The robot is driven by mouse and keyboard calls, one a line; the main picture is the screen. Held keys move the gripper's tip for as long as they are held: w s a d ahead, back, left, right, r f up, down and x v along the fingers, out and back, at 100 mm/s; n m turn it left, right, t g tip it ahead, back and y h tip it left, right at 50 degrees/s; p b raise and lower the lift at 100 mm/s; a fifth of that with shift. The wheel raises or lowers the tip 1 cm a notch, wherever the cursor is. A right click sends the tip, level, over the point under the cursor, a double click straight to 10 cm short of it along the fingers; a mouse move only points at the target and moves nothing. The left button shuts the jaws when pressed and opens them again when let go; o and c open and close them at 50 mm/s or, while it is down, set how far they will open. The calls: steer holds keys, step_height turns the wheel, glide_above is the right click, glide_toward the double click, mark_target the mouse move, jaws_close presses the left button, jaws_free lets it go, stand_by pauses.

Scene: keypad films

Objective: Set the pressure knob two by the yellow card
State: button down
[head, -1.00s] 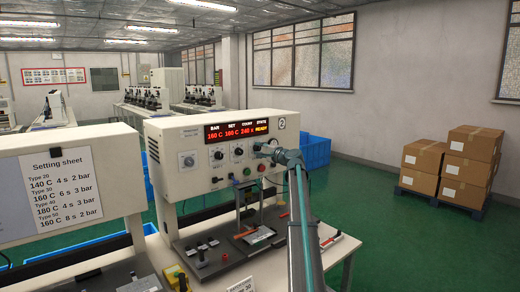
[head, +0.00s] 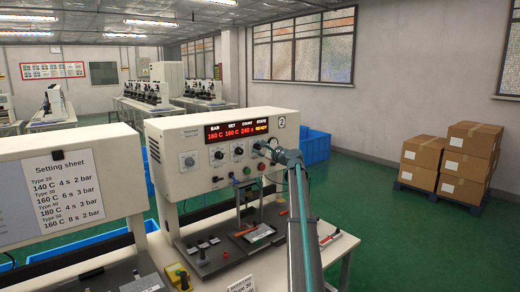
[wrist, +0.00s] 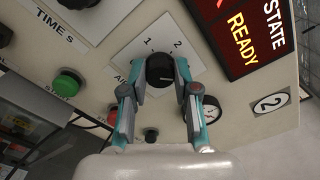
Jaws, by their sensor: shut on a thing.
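In the wrist view my gripper (wrist: 159,80) is closed around a black knob (wrist: 160,68) on a white plate marked 1 and 2. Its teal fingers sit on either side of the knob. In the head view my gripper (head: 264,150) is at the right part of the white press panel (head: 168,141), below the red display, and hides much of that knob. A yellow item (head: 177,273) lies at the bottom left of the bench; I cannot tell whether it is a card. A white card (head: 241,286) at the bottom edge is cut off.
A setting sheet (head: 62,190) is on the left machine. A gauge (wrist: 203,113) and a green button (wrist: 67,83) are near my gripper in the wrist view. The display (head: 237,131) shows READY. Cardboard boxes (head: 467,160) stand at the right, away from the bench.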

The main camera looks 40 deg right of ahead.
steer(key=c, duration=0.9)
jaws_free()
steer(key=shift+o, duration=0.2)
steer(key=s, duration=1.2)
steer(key=shift+d, duration=0.15)
steer(key=shift+f, duration=0.1)
